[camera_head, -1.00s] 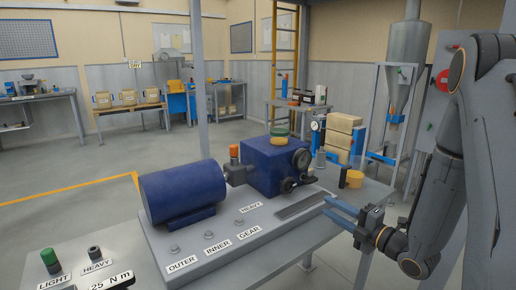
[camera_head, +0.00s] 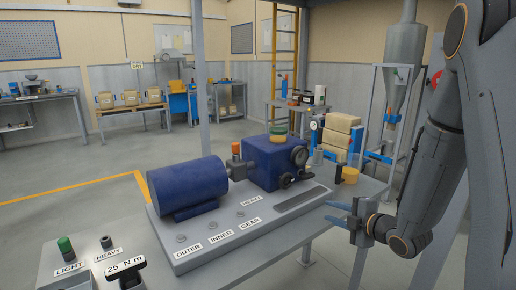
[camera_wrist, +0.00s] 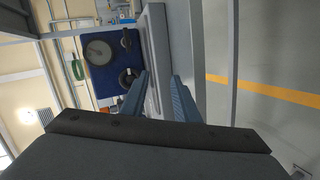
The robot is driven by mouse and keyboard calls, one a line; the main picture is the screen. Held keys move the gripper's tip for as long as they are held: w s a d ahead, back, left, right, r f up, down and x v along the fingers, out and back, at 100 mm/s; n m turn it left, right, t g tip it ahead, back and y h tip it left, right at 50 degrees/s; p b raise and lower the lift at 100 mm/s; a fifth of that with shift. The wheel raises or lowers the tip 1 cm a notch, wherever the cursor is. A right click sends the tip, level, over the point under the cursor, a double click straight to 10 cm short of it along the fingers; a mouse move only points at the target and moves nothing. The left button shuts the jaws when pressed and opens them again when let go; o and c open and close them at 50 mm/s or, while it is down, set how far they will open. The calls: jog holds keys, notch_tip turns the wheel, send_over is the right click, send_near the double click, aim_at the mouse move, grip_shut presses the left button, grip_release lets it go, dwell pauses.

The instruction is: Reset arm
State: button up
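My gripper (camera_head: 336,213) is to the right of the bench's front edge in the head view, with its two blue fingers pointing left toward the machine. The fingers are apart with nothing between them. In the wrist view the gripper (camera_wrist: 160,95) also shows two separated blue fingers. My arm rises from it along the right side of the head view. The blue gearbox (camera_head: 275,162) with a dial and dark knobs stands on the grey base plate, and it shows in the wrist view (camera_wrist: 105,75) beyond the fingers.
A blue motor (camera_head: 188,187) sits left of the gearbox on the base plate (camera_head: 215,255). Labels read OUTER, INNER, GEAR and HEAVY. A 25 N m tool (camera_head: 126,266) and a green-capped post (camera_head: 65,246) are at the front left. A yellow cup (camera_head: 350,175) stands at the bench's right end.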

jog(key=s+a+r+m+g+h+p, duration=0.1)
jog(key=s+a+r+m+g+h, duration=0.1)
jog(key=s+m+g, duration=0.4)
jog(key=s+a+r+m+g+h+p, duration=0.2)
jog(key=s+m+g, duration=0.4)
jog(key=s+m, duration=0.8)
jog(key=s+r+h, duration=0.1)
jog(key=s+h, duration=0.1)
jog(key=s, duration=0.7)
jog(key=shift+s+a+m+g+p, duration=0.25)
jog(key=shift+s+m+g+p, duration=0.05)
jog(key=shift+s+m+g, duration=0.1)
